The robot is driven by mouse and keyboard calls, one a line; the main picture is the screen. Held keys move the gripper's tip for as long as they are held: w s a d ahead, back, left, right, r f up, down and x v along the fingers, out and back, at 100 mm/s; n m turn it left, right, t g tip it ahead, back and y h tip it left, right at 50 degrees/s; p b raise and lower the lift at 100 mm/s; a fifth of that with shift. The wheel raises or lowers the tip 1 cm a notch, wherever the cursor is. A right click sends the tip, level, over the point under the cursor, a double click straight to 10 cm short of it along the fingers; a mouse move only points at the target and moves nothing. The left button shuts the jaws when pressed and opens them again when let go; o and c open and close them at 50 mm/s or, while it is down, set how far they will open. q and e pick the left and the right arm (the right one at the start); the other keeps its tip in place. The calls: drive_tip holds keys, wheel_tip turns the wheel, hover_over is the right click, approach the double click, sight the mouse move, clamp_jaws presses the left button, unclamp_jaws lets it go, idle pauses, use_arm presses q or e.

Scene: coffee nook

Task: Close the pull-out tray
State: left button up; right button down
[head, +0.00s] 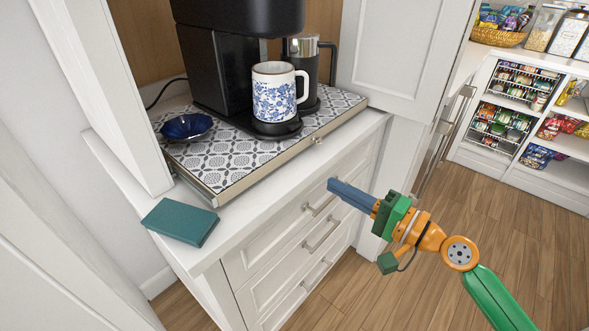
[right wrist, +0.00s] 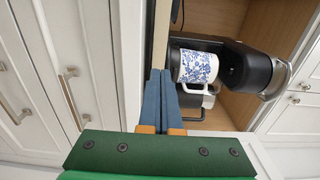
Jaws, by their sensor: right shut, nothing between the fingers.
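The pull-out tray (head: 222,168) has a grey-and-white patterned top and a plain front edge with a small knob. It sticks out of the cabinet over the white counter. On it stand a black coffee machine (head: 215,85), a blue-and-white mug (head: 274,92) and a dark blue bowl (head: 187,127). My right gripper (head: 333,186) is shut and empty, in front of the drawers and apart from the tray's front edge in the head view. In the right wrist view its blue fingers (right wrist: 160,74) lie together, with the mug beyond. My left gripper is not in view.
A teal book (head: 181,222) lies on the counter, in front of the tray's left corner. Drawers with bar handles (head: 320,235) are below. An open white cabinet door (head: 395,55) stands to the right of the tray. Pantry shelves (head: 520,105) are farther right.

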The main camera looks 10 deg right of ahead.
sight(284, 157)
drive_tip(key=p+x, duration=0.2)
drive_tip(key=x, duration=0.8)
drive_tip(key=shift+w+a+r, duration=0.1)
drive_tip(key=shift+w, duration=0.15)
drive_tip(key=shift+w+a, duration=0.35)
drive_tip(key=shift+w, duration=0.15)
